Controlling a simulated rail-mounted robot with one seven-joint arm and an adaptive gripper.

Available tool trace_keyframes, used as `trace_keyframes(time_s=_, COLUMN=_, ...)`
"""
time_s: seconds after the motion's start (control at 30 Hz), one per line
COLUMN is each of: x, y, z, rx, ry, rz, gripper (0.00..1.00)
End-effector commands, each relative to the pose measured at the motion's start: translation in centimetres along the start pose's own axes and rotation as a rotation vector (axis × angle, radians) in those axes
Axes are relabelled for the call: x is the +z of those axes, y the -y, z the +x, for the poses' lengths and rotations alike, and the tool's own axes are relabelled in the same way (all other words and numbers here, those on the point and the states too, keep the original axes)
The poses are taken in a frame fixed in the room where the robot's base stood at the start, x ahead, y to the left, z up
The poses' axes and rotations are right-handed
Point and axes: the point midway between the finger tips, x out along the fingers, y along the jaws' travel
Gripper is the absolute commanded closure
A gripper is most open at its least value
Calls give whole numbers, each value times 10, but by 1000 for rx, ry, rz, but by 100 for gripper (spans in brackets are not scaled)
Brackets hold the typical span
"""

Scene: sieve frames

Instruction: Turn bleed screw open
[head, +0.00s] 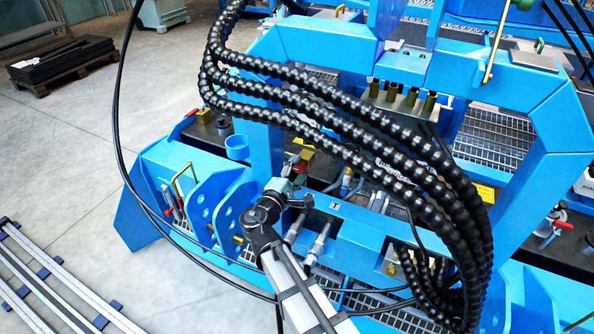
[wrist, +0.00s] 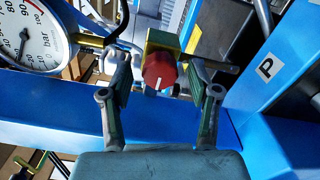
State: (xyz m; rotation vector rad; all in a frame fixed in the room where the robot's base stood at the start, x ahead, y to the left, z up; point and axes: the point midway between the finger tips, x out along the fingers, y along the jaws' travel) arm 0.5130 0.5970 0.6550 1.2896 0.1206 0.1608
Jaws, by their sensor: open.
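A red round knob (wrist: 159,72) with a white mark line sits on a yellow block (wrist: 162,42) in the wrist view; I take it for the bleed screw. The white line points nearly straight down in the picture. My gripper (wrist: 160,76) is open, with one finger on each side of the knob. A small gap shows beside the knob on both sides, and I see no clear contact. In the head view my gripper (head: 297,184) is at the blue frame, close in front of the yellow block (head: 306,156). The knob is partly hidden there.
A pressure gauge marked bar (wrist: 34,32) is close to the left finger. Thick black hoses (head: 350,130) arch above and right of my arm. A blue cup (head: 237,147) is left of the gripper.

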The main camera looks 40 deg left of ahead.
Motion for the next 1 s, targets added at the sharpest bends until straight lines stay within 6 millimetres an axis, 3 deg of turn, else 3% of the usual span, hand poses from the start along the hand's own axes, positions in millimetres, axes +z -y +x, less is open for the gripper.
trace_keyframes(time_s=0.17, x=1, y=0, z=-14, rx=0, ry=-1, rz=0, gripper=39)
trace_keyframes(time_s=0.7, x=1, y=0, z=-106, rx=0, ry=-2, rz=0, gripper=39)
trace_keyframes(time_s=1.0, x=0, y=0, z=-119, rx=0, ry=1, rz=0, gripper=39)
